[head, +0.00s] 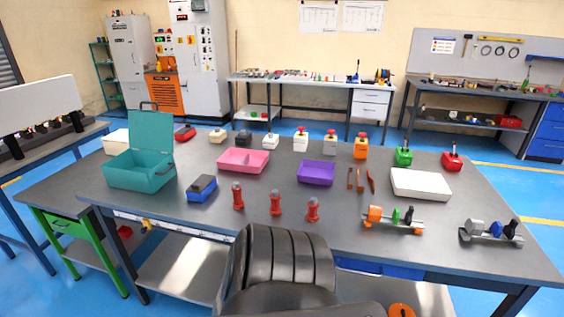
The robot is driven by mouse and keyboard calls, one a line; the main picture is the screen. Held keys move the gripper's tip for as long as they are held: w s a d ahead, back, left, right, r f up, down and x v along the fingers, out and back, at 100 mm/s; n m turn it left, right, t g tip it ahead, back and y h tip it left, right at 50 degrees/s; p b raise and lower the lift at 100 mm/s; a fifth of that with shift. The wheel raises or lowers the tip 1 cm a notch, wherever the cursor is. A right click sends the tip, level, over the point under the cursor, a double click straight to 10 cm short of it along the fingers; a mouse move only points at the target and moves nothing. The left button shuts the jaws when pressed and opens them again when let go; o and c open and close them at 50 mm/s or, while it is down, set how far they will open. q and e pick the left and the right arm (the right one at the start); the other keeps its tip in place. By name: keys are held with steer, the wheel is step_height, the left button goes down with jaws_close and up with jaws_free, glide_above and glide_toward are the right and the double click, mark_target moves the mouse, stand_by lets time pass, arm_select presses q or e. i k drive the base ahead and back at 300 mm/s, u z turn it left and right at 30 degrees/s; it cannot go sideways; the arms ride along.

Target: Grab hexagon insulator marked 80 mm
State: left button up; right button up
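Three red insulators stand upright in a row near the front edge of the grey table in the head view. The left insulator (238,196) looks the tallest. The middle insulator (275,203) and the right insulator (313,210) look a little shorter. Any size markings are too small to read, so I cannot tell which one is marked 80 mm. Nothing holds them. Neither of my grippers can be seen. A dark ribbed shape, apparently part of my own body, fills the bottom middle, in front of the table edge.
Around the insulators on the table (400,240) are a blue-black box (202,188), an open teal case (140,168), a pink tray (243,168), a purple tray (316,181), copper-coloured strips (360,180) and a white box (420,184). Two racks of parts stand at front right.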

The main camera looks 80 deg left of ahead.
mark_target(275, 210)
steer(key=u, duration=0.45)
steer(key=i, duration=0.65)
steer(key=u, duration=1.3)
steer(key=i, duration=0.55)
steer(key=u, duration=0.55)
